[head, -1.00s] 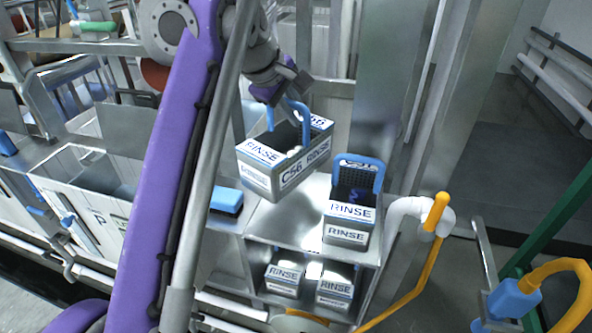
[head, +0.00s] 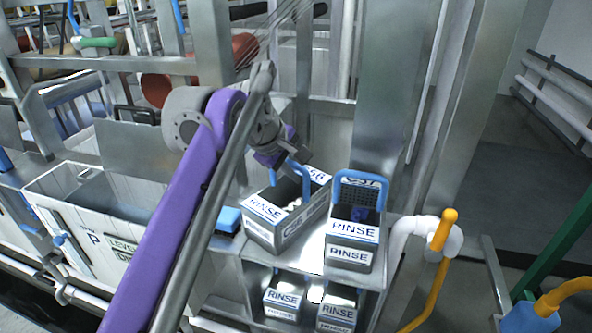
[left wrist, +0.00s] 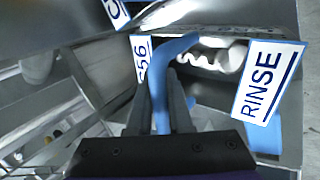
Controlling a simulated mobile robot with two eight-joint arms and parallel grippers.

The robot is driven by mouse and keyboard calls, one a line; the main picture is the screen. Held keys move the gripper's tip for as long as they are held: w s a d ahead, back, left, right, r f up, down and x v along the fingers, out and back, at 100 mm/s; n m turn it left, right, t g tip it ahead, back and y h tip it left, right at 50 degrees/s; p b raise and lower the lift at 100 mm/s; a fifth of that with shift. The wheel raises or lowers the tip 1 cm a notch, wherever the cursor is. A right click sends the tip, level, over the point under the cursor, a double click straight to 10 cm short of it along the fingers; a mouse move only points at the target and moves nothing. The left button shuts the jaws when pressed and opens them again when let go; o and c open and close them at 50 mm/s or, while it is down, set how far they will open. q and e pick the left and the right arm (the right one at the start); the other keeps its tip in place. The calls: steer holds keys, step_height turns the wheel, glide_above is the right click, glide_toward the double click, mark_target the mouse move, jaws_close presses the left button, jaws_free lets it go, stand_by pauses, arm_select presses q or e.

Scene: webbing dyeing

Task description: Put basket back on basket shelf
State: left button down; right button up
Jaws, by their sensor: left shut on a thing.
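The basket (head: 266,232) is a metal box with RINSE labels and a blue handle. My left gripper (head: 291,164) is shut on the handle from above. In the left wrist view the blue handle (left wrist: 163,85) stands between the two dark fingers (left wrist: 160,100). White material shows inside the basket. The basket is at the left part of the shelf's top level (head: 312,262), beside another basket. I cannot tell whether its bottom touches the shelf. My right gripper is not in view.
A second RINSE basket (head: 352,232) with its blue handle up stands close on the right. Two more RINSE baskets (head: 284,298) (head: 337,309) are on the lower level. A blue block (head: 228,219) lies to the left. A yellow-handled white pipe (head: 440,235) is at the right.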

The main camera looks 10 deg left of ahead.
arm_select(q)
steer(key=c, duration=0.8)
jaws_free()
steer(key=shift+f, duration=0.1)
steer(key=shift+c, duration=0.2)
steer(key=p+v, duration=0.2)
steer(key=v, duration=1)
